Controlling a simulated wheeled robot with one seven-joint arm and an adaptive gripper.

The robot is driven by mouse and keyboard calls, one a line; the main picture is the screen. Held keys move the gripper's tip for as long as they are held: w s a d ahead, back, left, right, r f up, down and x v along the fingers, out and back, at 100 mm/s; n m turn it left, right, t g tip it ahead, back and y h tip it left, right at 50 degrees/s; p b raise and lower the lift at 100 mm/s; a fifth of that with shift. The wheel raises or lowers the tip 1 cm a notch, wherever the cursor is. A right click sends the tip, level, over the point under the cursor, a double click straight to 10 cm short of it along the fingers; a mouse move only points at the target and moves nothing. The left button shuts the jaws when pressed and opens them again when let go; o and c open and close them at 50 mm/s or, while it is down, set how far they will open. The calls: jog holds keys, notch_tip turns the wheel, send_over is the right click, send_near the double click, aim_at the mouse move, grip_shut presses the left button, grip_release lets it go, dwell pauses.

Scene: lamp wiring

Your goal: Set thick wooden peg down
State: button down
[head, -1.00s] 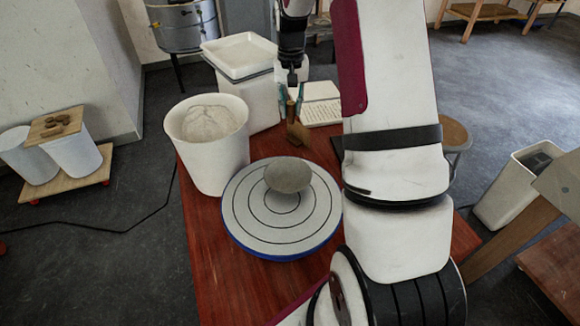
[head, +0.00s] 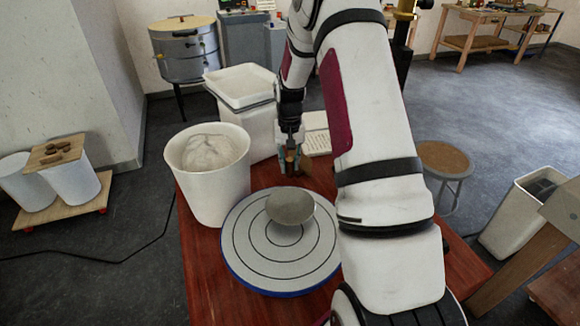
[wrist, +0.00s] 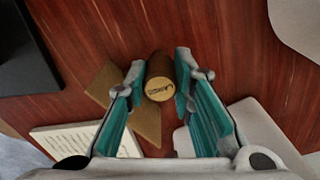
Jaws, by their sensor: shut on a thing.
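The thick wooden peg (wrist: 160,78) is a short brown cylinder with a pale, marked round end facing the wrist camera. My gripper (wrist: 160,72) is shut on it, one teal finger on each side. In the head view my gripper (head: 290,168) points down over the red table, behind the turntable, and only a small brown part of the peg (head: 290,157) shows between the fingers. I cannot tell whether the peg's lower end touches the table.
A grey turntable (head: 240,237) with a grey rounded lump (head: 290,206) is in front. Flat tan wood (wrist: 140,118) and a written page (wrist: 65,140) lie close to the peg.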

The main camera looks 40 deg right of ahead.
jog(key=shift+f, duration=0.85)
jog(key=c, duration=1.8)
grip_release()
jog(key=shift+f, duration=0.15)
jog(key=o, duration=0.4)
